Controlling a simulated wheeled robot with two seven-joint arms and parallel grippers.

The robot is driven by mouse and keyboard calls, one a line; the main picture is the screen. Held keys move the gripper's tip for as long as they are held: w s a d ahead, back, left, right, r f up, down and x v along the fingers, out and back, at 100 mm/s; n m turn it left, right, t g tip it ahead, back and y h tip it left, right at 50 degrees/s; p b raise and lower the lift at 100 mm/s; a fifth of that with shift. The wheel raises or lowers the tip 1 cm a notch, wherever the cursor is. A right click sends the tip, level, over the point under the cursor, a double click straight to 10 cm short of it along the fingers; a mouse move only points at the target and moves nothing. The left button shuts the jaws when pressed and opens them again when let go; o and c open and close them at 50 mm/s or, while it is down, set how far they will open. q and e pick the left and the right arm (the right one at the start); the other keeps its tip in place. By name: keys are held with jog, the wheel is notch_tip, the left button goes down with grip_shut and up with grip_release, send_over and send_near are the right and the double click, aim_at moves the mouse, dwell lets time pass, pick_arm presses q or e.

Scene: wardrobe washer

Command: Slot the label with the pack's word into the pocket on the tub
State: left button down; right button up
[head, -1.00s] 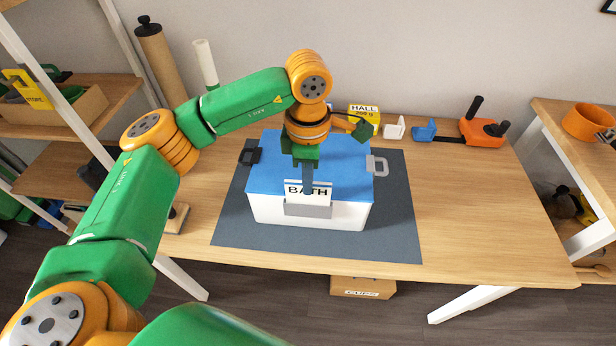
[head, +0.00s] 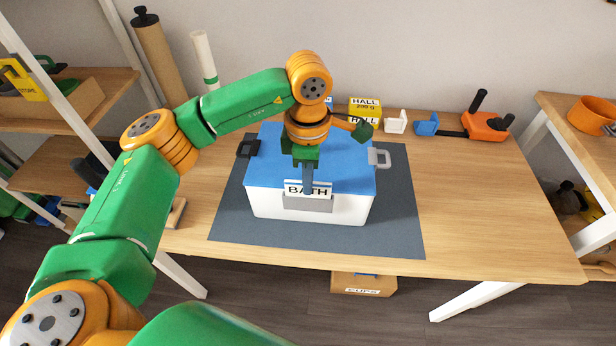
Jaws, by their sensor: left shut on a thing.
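A white tub (head: 345,209) with a blue lid (head: 345,170) stands on a dark mat. A grey pocket (head: 308,204) is on its front face. My left gripper (head: 308,186) points down in front of the tub, shut on a white label (head: 323,190) reading BATH. The label is upright and its lower edge meets the pocket's top; I cannot tell how deep it sits inside. The finger covers the middle of the word. A yellow pack (head: 365,108) reading HALL 200 g stands behind the tub. My right gripper is not in view.
The dark mat (head: 400,230) lies under the tub. A white holder (head: 396,122), a blue piece (head: 426,124) and an orange tool (head: 486,125) stand at the back right. The table's right side is clear.

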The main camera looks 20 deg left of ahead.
pick_arm(q)
jog(key=shift+f, duration=0.15)
jog(key=c, duration=0.9)
grip_release()
notch_tip(320, 180, up, 7)
jog(key=shift+r+b, duration=0.1)
jog(key=shift+b, duration=0.25)
